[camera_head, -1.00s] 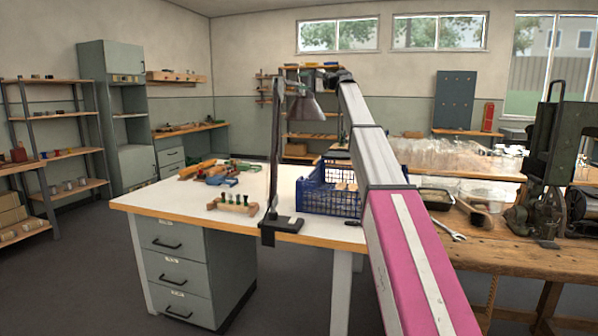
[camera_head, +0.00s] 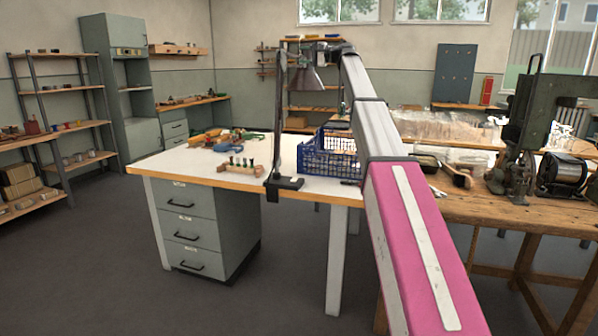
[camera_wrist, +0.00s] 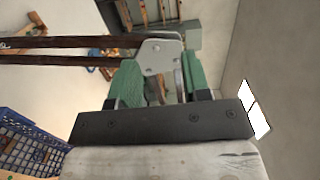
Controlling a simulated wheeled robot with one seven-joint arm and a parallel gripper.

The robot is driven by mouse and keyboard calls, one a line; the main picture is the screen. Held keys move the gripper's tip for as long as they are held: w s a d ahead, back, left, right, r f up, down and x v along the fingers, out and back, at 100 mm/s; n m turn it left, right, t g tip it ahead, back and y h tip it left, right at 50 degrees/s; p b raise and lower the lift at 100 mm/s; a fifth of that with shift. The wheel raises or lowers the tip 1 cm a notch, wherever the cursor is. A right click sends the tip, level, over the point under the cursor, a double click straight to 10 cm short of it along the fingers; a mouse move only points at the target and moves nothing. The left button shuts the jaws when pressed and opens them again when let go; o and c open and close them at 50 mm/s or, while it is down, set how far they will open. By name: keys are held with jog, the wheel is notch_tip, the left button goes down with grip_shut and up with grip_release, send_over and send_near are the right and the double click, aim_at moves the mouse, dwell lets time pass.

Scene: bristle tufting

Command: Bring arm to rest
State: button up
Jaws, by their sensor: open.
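My arm reaches away over the white-topped table (camera_head: 205,168) in the head view, and its far end is up beside the desk lamp (camera_head: 306,78). My gripper (camera_wrist: 160,64) shows in the wrist view with two green fingers standing apart. The pale joint plate (camera_wrist: 160,50) of what looks like the lamp's arm shows between the fingers, with dark rods running left from it. I cannot tell whether the fingers touch it. In the head view the fingers are too small to make out.
A blue crate (camera_head: 328,160) stands on the table near the lamp's base (camera_head: 284,184); the crate also shows in the wrist view (camera_wrist: 38,145). A wooden block with several upright pieces (camera_head: 238,168) lies left of it. A wooden workbench (camera_head: 490,208) with machines stands right. The left floor is clear.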

jog(key=s+d+f+h, duration=0.25)
jog(key=s+f, duration=0.25)
jog(key=f, duration=1.1)
jog(key=s+d+f+h, duration=0.1)
jog(key=s+f+h, duration=0.3)
jog(key=f, duration=1.3)
jog(key=s+d+f+h, duration=0.2)
jog(key=s+f, duration=0.4)
jog(key=f, duration=1)
jog(key=s+d+f+n+g+h, duration=0.1)
jog(key=s+d+f+h, duration=0.2)
jog(key=s+f, duration=0.6)
jog(key=s+d+f+n+g+h, duration=0.1)
jog(key=s+d+f, duration=0.3)
jog(key=s+f, duration=0.6)
jog(key=s+d+f+g+h, duration=0.2)
jog(key=s+d+f+h, duration=0.2)
jog(key=s+f, duration=0.5)
jog(key=s, duration=0.6)
jog(key=shift+s+d+f+n+h, duration=0.2)
jog(key=shift+f+n+h, duration=0.15)
jog(key=shift+f+n, duration=0.05)
